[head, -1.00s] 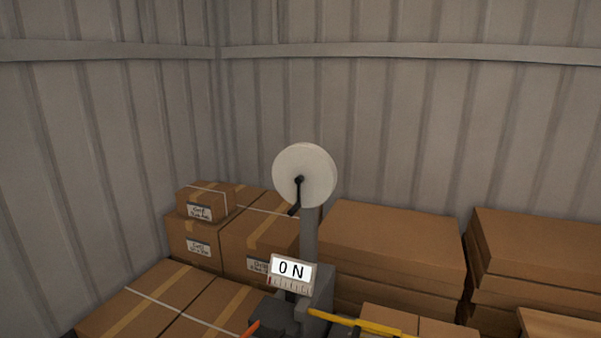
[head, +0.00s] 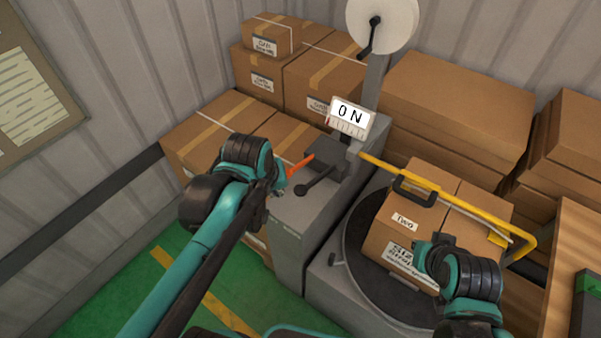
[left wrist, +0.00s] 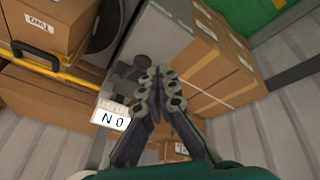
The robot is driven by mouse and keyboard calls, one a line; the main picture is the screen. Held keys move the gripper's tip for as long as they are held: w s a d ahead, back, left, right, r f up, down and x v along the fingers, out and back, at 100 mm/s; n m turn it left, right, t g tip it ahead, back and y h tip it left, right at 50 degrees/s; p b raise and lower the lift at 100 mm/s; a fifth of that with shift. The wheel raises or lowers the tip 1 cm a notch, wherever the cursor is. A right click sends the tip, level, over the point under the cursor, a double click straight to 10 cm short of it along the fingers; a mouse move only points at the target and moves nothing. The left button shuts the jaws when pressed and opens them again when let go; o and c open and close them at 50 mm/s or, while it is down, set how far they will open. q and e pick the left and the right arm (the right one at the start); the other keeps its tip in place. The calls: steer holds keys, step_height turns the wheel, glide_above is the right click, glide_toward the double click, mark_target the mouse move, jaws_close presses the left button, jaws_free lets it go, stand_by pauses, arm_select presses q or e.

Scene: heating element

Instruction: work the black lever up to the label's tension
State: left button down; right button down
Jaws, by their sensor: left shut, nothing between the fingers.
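The black lever (head: 317,181) with a round knob sticks out low and to the left from the grey strapping machine (head: 325,215). An orange lever (head: 301,164) is just above it. The white panel reading "ON" (head: 349,116) has a scale along its lower edge, too small to read; it also shows upside down in the left wrist view (left wrist: 113,116). The carton on the turntable has a label reading "TWO" (head: 404,221). My left gripper (left wrist: 158,76) is shut and empty, pointing toward the machine; I cannot tell whether it touches a lever. My right gripper's fingers do not show.
A yellow bar (head: 440,190) with a black handle (head: 414,190) reaches over the carton (head: 395,245) on the dark turntable (head: 352,262). A white reel with a crank (head: 385,22) tops the post. Stacked cartons (head: 440,100) stand behind.

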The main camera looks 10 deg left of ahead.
arm_select(q)
steer(key=w+d+r+n+g+p, duration=0.1)
steer(key=w+r+n+g+p, duration=0.1)
steer(key=w+r+n+p, duration=0.3)
steer(key=n+g+p, duration=0.2)
steer(key=n+g, duration=0.1)
steer(key=n, duration=0.1)
glide_above(300, 189)
steer(key=f, duration=0.2)
steer(key=shift+r, duration=0.1)
step_height(300, 189, down, 14)
steer(key=b, duration=0.2)
steer(key=shift+b, duration=0.35)
steer(key=s+f+t+b, duration=0.1)
steer(key=f+b, duration=0.2)
steer(key=f, duration=0.1)
steer(key=s+a+f+t+b, duration=0.1)
steer(key=f+b, duration=0.3)
steer(key=s+f+t+h+b, duration=0.1)
steer(key=f+t+b, duration=0.1)
steer(key=f+b, duration=0.1)
steer(key=shift+s+a+f+b, duration=0.25)
steer(key=shift+s+f+b, duration=0.15)
steer(key=shift+b, duration=0.15)
steer(key=shift+s, duration=0.35)
